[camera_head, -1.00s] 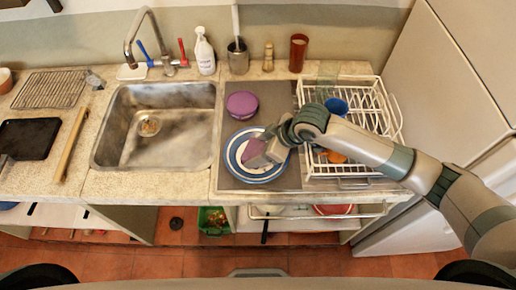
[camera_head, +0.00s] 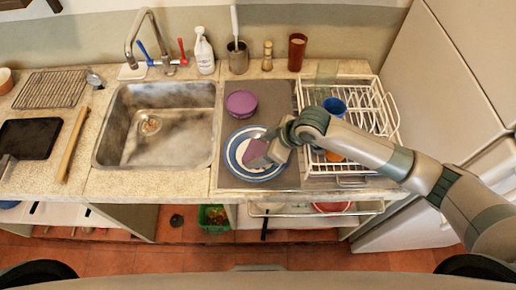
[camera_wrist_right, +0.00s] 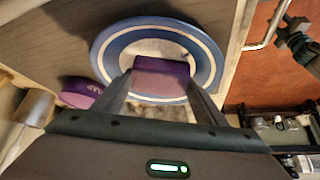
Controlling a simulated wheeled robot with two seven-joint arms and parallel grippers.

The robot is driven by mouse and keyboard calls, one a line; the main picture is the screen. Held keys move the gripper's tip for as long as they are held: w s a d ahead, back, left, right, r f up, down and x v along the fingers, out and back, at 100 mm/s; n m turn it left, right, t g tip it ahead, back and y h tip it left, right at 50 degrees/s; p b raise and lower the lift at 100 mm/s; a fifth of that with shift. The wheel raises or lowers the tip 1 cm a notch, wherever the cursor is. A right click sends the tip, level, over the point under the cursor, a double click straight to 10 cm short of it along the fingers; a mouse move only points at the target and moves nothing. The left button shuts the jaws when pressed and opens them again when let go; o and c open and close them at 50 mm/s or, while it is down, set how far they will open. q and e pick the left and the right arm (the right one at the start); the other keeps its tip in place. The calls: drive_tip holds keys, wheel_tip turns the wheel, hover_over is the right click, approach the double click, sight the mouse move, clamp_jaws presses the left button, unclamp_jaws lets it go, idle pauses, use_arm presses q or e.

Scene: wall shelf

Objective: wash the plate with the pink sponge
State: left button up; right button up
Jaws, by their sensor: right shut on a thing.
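The plate (camera_head: 236,168), white with blue rings, lies flat on the grey mat right of the sink. My right gripper (camera_head: 263,153) is over the plate, shut on the pinkish-purple sponge (camera_head: 256,151). In the right wrist view, the sponge (camera_wrist_right: 161,78) is between the two fingers, over the plate's middle, and the blue rim (camera_wrist_right: 112,45) shows around it. The sponge looks to be at the plate's surface, but I cannot be sure that they touch. My left gripper is not in view.
A round purple soap container (camera_head: 241,103) stands behind the plate. A white dish rack (camera_head: 388,110) holding a blue cup (camera_head: 335,106) stands to the right, under my right arm. The empty sink (camera_head: 158,125) is to the left. A spray bottle (camera_head: 204,52) stands behind.

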drive_tip(key=shift+d+p, duration=0.4)
idle(0.3)
drive_tip(key=shift+w+d, duration=0.1)
drive_tip(key=shift+w, duration=0.2)
idle(0.5)
drive_tip(key=shift+w+p, duration=0.2)
drive_tip(key=shift+p, duration=0.25)
drive_tip(key=shift+w, duration=0.1)
drive_tip(key=shift+a, duration=0.35)
drive_tip(key=shift+p, duration=0.3)
drive_tip(key=shift+a+p, duration=0.35)
drive_tip(key=shift+s+p, duration=0.3)
drive_tip(key=shift+p, duration=0.05)
